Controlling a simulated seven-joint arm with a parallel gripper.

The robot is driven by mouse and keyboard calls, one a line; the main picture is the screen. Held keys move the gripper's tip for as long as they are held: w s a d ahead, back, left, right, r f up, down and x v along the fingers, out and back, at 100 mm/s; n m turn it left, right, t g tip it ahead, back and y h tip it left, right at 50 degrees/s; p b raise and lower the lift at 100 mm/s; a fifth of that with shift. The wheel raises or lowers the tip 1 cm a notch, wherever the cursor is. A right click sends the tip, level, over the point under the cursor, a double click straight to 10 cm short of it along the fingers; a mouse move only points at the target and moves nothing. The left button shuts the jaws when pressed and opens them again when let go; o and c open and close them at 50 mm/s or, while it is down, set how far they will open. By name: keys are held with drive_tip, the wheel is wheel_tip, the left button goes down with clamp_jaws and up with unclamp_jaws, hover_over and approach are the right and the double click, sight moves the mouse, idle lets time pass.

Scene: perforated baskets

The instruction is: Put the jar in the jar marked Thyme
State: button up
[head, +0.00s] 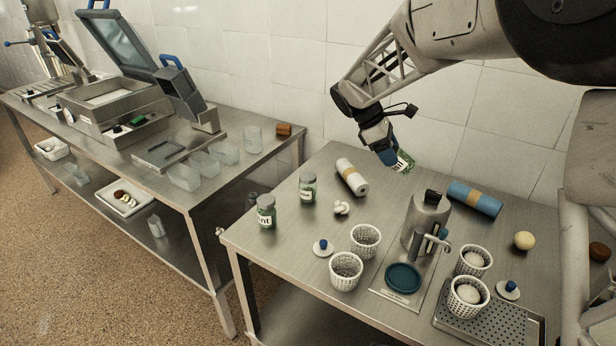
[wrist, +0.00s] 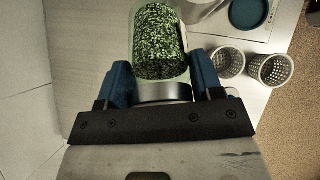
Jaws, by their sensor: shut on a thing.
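My gripper (head: 388,152) is shut on a clear glass jar of green herb flakes (head: 404,162), held in the air above the back of the right table, tilted, with its base pointing away from the gripper. In the wrist view, the blue fingers (wrist: 163,80) are on both sides of the jar's metal lid end, and the jar body (wrist: 160,42) extends beyond them. Its label is only partly visible. Two lidded jars stand upright on the table's left side: a front jar (head: 266,213) with a label ending in "nt", and a back jar (head: 307,188) whose label I cannot read.
Two empty perforated baskets (head: 365,241) stand mid-table, beside a metal press (head: 427,222). A white roll (head: 352,177) and a blue roll (head: 475,199) lie near the back. The wall is close behind.

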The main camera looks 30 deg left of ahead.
drive_tip(key=s+a+r+m+t+y, duration=0.1)
drive_tip(key=s+a+r+m+y, duration=0.1)
drive_tip(key=s+a+m+y, duration=0.9)
drive_tip(key=shift+s+a+f+m+t+h, duration=0.15)
drive_tip(key=shift+s+a+f+m+h, duration=0.1)
drive_tip(key=shift+s+f+m, duration=0.4)
drive_tip(key=shift+s+a+f+m+t+h, duration=0.25)
drive_tip(key=shift+s+f+m, duration=0.2)
drive_tip(key=shift+f, duration=0.45)
drive_tip(key=shift+s+a+f+m+t+h, duration=0.1)
drive_tip(key=shift+s+f+m+h, duration=0.2)
drive_tip(key=shift+s+f+m, duration=0.35)
drive_tip(key=shift+w+f, duration=0.1)
drive_tip(key=shift+w, duration=0.05)
drive_tip(key=shift+w+a, duration=0.1)
hover_over(308, 177)
drive_tip(key=shift+w+f, duration=0.1)
drive_tip(key=shift+f, duration=0.65)
drive_tip(key=shift+f, duration=1.8)
drive_tip(key=shift+f, duration=0.1)
